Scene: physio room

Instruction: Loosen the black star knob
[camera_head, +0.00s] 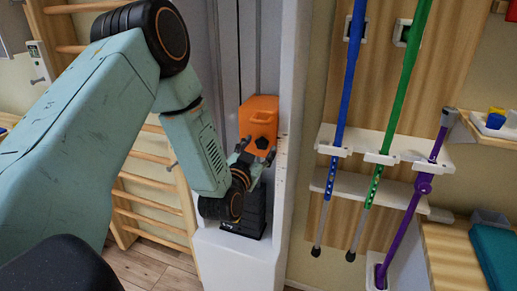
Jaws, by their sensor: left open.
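An orange block (259,114) sits on a pale upright column. A small black knob (262,143) shows low on its front face; its star shape is too small to make out. My left gripper (257,150) is in front of the block, just below and around the knob, with its fingers apart. I cannot tell whether the fingers touch the knob. My left arm comes in from the left and hides part of the column. My right gripper is not in view.
A black weight stack (246,217) is below the gripper. Wooden wall bars (150,212) stand behind my left arm. At right, a white rack (395,147) holds a blue pole (349,80), a green pole (408,70) and a purple cane (410,215). A teal pad (497,255) lies lower right.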

